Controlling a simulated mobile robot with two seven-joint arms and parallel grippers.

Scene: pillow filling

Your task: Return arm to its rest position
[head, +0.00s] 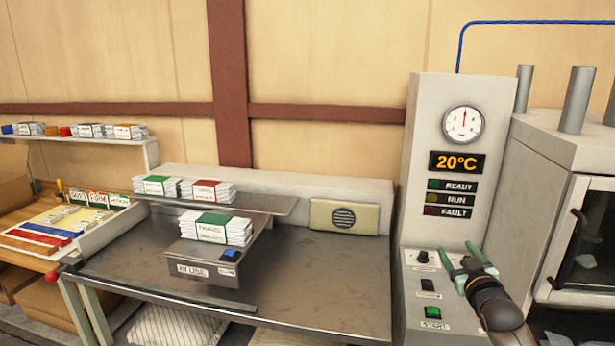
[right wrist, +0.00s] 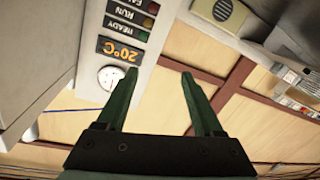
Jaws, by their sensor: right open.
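My right gripper (head: 462,258) is in the head view at the lower right, in front of the grey control panel (head: 422,172). Its two green fingers are apart and nothing is between them. In the right wrist view the open green fingers (right wrist: 158,100) show with an empty gap, and the wall and panel appear upside down behind them. The panel carries a round gauge (head: 462,124), a display (head: 459,161) reading 20°C, and READY, RUN and FAULT lamps. A green START button (head: 432,312) is below the gripper. My left gripper is not in the head view.
A grey metal table (head: 330,285) left of the panel holds a small stand with a stack of labelled packets (head: 215,227). A shelf behind it holds two more stacks. A large machine with a glass door (head: 583,245) stands close on the right of my gripper.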

